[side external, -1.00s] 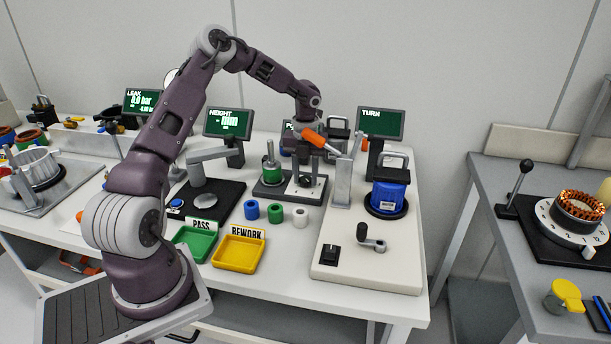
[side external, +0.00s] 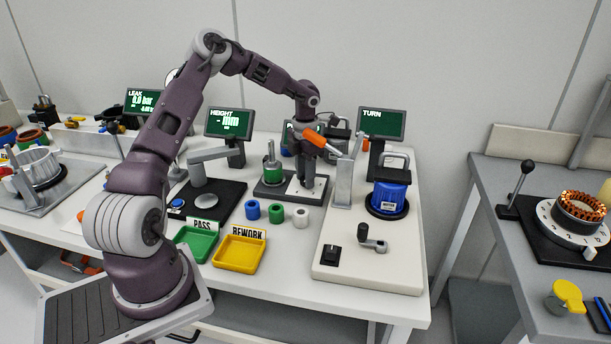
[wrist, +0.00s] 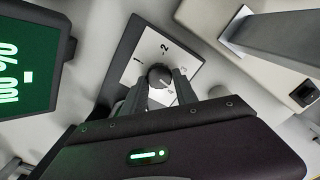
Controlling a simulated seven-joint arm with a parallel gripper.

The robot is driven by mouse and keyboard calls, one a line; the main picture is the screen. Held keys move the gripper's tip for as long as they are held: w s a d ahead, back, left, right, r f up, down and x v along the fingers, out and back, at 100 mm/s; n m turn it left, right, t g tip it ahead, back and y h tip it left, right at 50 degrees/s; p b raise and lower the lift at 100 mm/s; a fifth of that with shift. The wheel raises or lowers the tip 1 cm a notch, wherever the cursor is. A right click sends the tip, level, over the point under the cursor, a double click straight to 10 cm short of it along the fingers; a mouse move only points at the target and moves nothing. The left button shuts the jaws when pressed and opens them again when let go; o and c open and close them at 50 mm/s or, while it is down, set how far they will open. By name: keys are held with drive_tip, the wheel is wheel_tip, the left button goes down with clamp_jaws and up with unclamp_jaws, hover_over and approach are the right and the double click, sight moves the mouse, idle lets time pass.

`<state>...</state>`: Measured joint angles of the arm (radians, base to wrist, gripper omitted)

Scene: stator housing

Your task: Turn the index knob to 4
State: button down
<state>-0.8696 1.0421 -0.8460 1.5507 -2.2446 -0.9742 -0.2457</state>
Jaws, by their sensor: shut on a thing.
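The index knob (wrist: 160,75) is a small dark round knob on a white dial plate (wrist: 150,45) with a dark border, in the wrist view. The marks 1 and 2 read clearly on the plate; the marks to the right and below are faint or covered. My gripper (wrist: 162,90) is shut on the knob, one finger on each side. I cannot tell which number the knob points to. In the side view my gripper (side external: 306,184) stands low over the white dial plate (side external: 294,189), and the knob is hidden there.
A green part on a spindle (side external: 272,173) stands just left of the dial. A grey post with an orange handle (side external: 344,182) and a blue housing (side external: 389,197) stand to the right. Blue, green and white rings (side external: 275,213) lie in front. A screen (wrist: 25,65) reads 100 %.

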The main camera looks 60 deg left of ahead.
drive_tip(key=shift+a+m, duration=0.1)
drive_tip(key=shift+m, duration=1.7)
drive_tip(key=shift+r, duration=0.1)
drive_tip(key=c, duration=1)
unclamp_jaws()
drive_tip(key=shift+o, duration=0.2)
